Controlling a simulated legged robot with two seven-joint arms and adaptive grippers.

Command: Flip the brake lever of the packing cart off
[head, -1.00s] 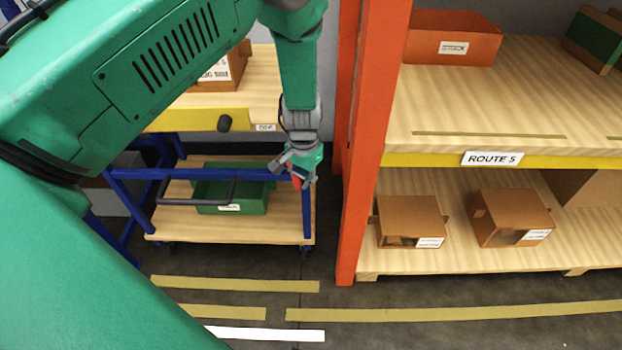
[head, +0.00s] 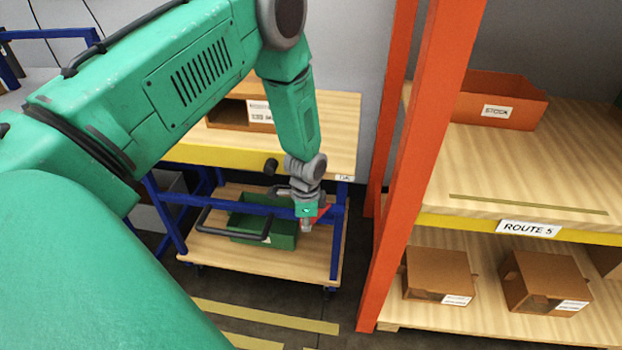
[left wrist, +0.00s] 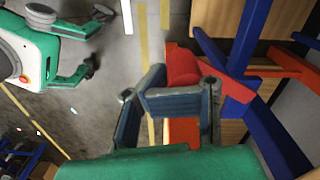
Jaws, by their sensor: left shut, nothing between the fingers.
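The packing cart (head: 262,262) has a blue frame and wooden decks and stands left of the orange rack post. A red part, likely the brake lever (head: 321,213), shows at the cart's right front, beside the blue rail and close to my left gripper (head: 306,224). In the left wrist view the red lever (left wrist: 182,64) lies just beyond the dark fingers of my left gripper (left wrist: 178,102), by a blue bar. My left gripper is shut and empty. I cannot tell whether it touches the lever. Its fingers partly hide the lever.
A green bin (head: 262,222) sits on the cart's lower deck, behind a dark handle (head: 232,228). A cardboard box (head: 240,112) is on the upper deck. The orange rack post (head: 420,170) stands close on the right. The floor in front, with yellow tape (head: 265,315), is clear.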

